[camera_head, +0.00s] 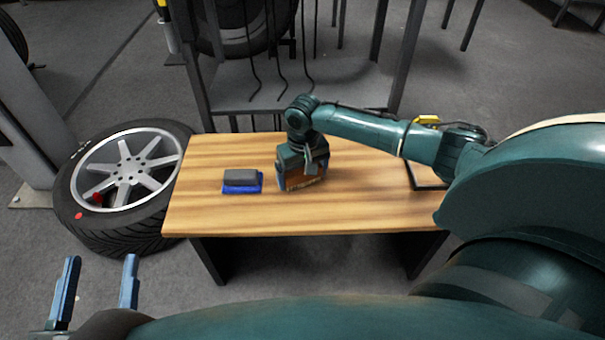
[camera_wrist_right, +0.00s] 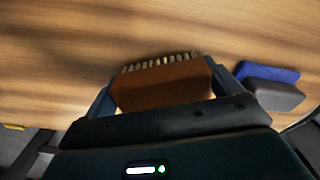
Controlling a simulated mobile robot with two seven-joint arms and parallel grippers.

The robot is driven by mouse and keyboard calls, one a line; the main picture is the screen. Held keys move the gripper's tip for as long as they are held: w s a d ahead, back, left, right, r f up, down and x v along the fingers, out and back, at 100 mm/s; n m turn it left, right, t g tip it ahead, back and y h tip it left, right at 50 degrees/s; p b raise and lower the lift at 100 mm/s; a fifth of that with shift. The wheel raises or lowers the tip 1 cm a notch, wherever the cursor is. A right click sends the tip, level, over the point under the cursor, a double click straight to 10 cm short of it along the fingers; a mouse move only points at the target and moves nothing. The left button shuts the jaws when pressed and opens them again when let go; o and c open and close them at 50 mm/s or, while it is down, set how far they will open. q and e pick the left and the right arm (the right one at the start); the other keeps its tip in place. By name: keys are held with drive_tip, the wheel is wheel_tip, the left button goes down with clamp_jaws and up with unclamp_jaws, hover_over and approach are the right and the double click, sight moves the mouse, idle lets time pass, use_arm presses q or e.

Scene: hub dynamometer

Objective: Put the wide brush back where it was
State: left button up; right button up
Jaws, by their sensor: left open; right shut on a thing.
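The wide brush (camera_head: 304,184) is a brown block with a row of pale bristles. My right gripper (camera_wrist_right: 166,88) is shut on it, one finger at each end, in the right wrist view. There the brush (camera_wrist_right: 165,84) has its bristles pointing away from the gripper, over the wooden table (camera_wrist_right: 60,55). In the head view the brush is low over the middle of the table (camera_head: 230,215); I cannot tell whether it touches the top. My left gripper (camera_head: 100,265) is open and empty at the lower left, in front of the table.
A blue and grey block (camera_head: 242,181) lies on the table just left of the brush. A yellow object (camera_head: 427,120) and a dark frame (camera_head: 428,187) are at the right, partly behind my right arm. A wheel (camera_head: 125,180) lies left of the table. The table's front left is clear.

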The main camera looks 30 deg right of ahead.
sight(302, 169)
drive_tip(key=o, duration=0.5)
drive_tip(key=shift+f, duration=0.15)
drive_tip(key=shift+o, duration=1.2)
wheel_tip(302, 169, up, 6)
drive_tip(key=shift+f+p, duration=0.2)
drive_tip(key=shift+p, duration=1.05)
wheel_tip(302, 169, up, 6)
drive_tip(key=shift+s+f+p, duration=0.1)
drive_tip(key=shift+s+p, duration=0.05)
drive_tip(key=shift+p, duration=1)
use_arm(q)
drive_tip(key=shift+s+a+m+y, duration=0.25)
drive_tip(key=shift+a+m+y, duration=0.2)
drive_tip(key=shift+m+y, duration=0.05)
use_arm(e)
drive_tip(key=shift+r, duration=0.5)
use_arm(q)
drive_tip(key=shift+g, duration=0.4)
